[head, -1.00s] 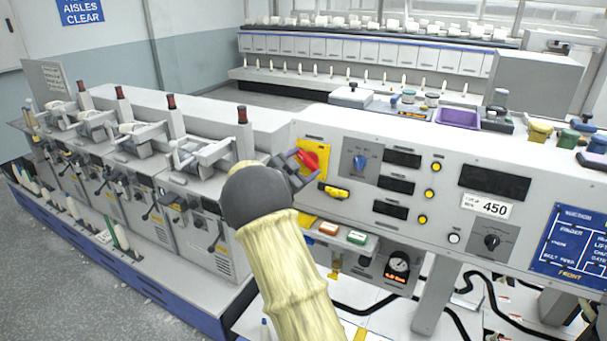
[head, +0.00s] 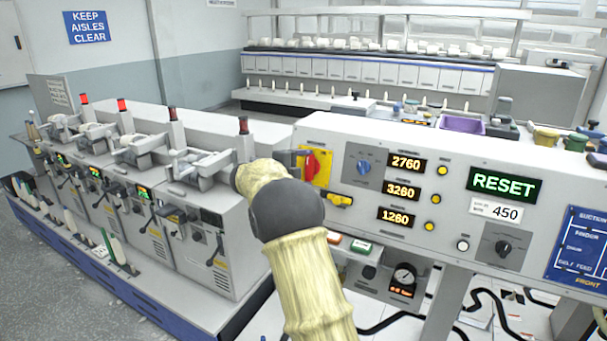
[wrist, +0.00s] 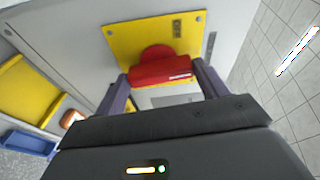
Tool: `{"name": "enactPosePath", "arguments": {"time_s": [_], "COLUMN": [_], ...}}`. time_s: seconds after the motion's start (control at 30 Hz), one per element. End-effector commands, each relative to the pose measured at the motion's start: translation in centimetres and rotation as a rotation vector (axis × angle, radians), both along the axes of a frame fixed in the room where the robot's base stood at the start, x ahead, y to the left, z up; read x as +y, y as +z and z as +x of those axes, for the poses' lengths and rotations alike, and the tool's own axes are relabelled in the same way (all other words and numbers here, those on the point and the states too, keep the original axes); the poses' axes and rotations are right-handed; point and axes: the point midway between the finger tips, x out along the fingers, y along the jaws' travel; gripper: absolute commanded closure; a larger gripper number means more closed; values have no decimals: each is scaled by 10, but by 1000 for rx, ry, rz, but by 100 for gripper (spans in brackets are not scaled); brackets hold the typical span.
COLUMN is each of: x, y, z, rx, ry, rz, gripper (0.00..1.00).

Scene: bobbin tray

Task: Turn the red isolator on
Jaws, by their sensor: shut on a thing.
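The red isolator (head: 312,164) sits on a yellow plate at the left end of the grey control panel (head: 440,150), its handle upright in the head view. In the wrist view the isolator (wrist: 156,52) shows a red round base and a red bar handle on the yellow plate (wrist: 118,38). My gripper (wrist: 160,72) is shut on the red handle, one finger on each side of it. In the head view my gripper (head: 300,158) is partly hidden by my own arm. The panel displays are lit, with numbers and a green RESET.
A shelf with red and green buttons (head: 361,246) and a gauge (head: 404,276) hangs below. Machine units (head: 215,235) with red lamps stand at left.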

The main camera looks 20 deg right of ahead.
Motion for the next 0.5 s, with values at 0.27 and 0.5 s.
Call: {"name": "enactPosePath", "arguments": {"time_s": [0.27,0.5], "x": [0,0], "y": [-3,-3], "z": [0,0], "rx": [-71,-82], "ry": [-25,-29], "rz": [61,71], "gripper": [50,50]}}
